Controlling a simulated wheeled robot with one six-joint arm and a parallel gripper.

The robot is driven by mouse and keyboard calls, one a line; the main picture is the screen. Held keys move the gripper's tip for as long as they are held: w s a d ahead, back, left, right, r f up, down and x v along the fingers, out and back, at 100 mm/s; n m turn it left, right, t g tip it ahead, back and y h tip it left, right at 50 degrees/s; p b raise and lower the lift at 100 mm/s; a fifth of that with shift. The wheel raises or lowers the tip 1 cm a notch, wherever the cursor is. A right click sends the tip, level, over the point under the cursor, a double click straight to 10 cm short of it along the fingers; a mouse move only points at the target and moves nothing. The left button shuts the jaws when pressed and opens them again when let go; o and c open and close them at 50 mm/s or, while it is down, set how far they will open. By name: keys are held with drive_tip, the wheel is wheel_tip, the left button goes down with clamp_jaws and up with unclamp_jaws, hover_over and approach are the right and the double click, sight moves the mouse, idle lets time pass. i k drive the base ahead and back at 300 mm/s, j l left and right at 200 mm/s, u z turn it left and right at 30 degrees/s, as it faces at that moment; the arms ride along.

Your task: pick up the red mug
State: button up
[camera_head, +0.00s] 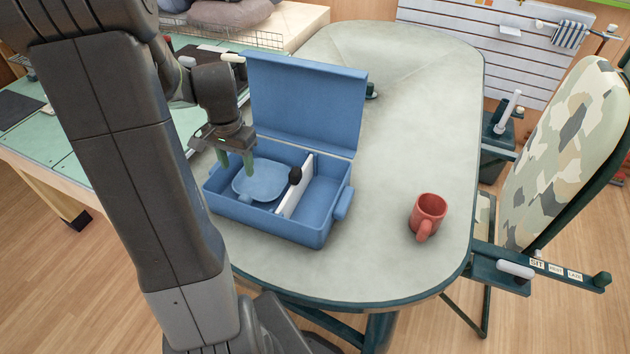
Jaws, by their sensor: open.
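The red mug (428,215) stands upright on the right part of the grey table, near its rounded edge. Its handle points toward the front of the picture. My gripper (236,159) is well to the left of the mug, over the left part of the blue box (268,232). Its two greenish fingers point down and are apart. I see nothing between them. The mug is fully in view.
The blue box has its lid (305,100) raised at the back, a white divider (294,190) and a blue dish (262,180) inside. The table (400,130) is clear between box and mug. A camouflage-patterned chair (565,150) stands at the right.

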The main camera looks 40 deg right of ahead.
sight(430, 210)
drive_tip(key=k, duration=0.25)
drive_tip(key=i+j, duration=0.1)
drive_tip(key=j, duration=0.3)
drive_tip(key=j+z, duration=0.1)
drive_tip(key=j, duration=0.25)
drive_tip(key=i+l+z, duration=0.1)
drive_tip(key=z, duration=1.6)
drive_tip(key=i+l+z, duration=0.15)
drive_tip(key=z, duration=0.3)
drive_tip(key=i+z, duration=0.25)
drive_tip(key=z, duration=0.2)
drive_tip(key=l+u, duration=0.2)
drive_tip(key=u, duration=0.2)
drive_tip(key=l+u, duration=0.2)
drive_tip(key=u, duration=0.2)
drive_tip(key=k+l+u, duration=0.1)
drive_tip(key=u, duration=0.3)
